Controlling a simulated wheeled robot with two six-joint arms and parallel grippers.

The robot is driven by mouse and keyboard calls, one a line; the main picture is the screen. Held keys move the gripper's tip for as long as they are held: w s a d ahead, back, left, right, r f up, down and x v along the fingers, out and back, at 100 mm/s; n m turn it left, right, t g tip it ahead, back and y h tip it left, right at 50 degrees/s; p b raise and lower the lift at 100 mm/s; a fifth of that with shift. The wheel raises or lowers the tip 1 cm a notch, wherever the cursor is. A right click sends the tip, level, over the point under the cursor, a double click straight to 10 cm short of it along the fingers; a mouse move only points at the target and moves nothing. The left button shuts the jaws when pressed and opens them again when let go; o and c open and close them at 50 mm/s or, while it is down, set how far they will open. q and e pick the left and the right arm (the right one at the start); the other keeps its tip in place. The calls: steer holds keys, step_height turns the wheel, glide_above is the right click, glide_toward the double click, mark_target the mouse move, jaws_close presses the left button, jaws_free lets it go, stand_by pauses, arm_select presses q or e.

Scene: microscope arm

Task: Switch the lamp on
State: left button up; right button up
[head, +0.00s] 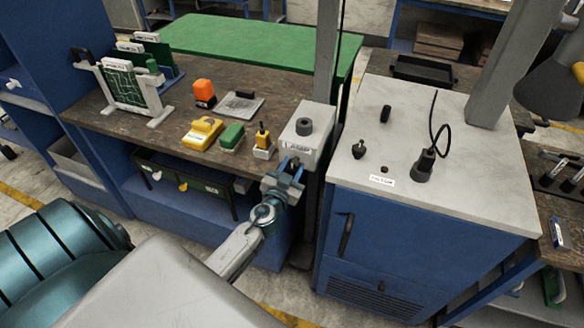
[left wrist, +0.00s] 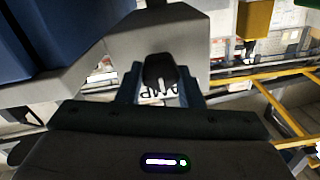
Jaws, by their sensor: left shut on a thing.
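A pale box (head: 312,138) with a label reading roughly "LAMP" stands at the right end of the wooden bench, a dark round knob (head: 303,126) on its top. My left gripper (head: 288,168) is at the box's front face. In the left wrist view the gripper (left wrist: 160,85) is shut on a black knob (left wrist: 158,70) with a pale pointer line. The label (left wrist: 160,98) shows partly between the fingers. A dark conical shade (head: 550,90), which looks like a lamp, hangs at the right edge; I cannot tell whether it is lit. My right gripper is not in view.
A blue cabinet (head: 400,245) with a pale top, plug and cable (head: 425,160) stands to the right.

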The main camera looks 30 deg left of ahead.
arm_select(q)
steer(key=shift+m, duration=0.3)
steer(key=m+b, duration=0.1)
steer(key=m, duration=0.1)
steer(key=shift+f+m, duration=0.1)
steer(key=shift+m, duration=0.3)
steer(key=m, duration=0.4)
steer(key=shift+d+b, duration=0.1)
steer(key=shift+b, duration=0.3)
steer(key=m, duration=0.5)
steer(key=shift+f, duration=0.1)
steer(key=m, duration=0.3)
steer(key=shift+f+m, duration=0.1)
steer(key=shift+m, duration=1.1)
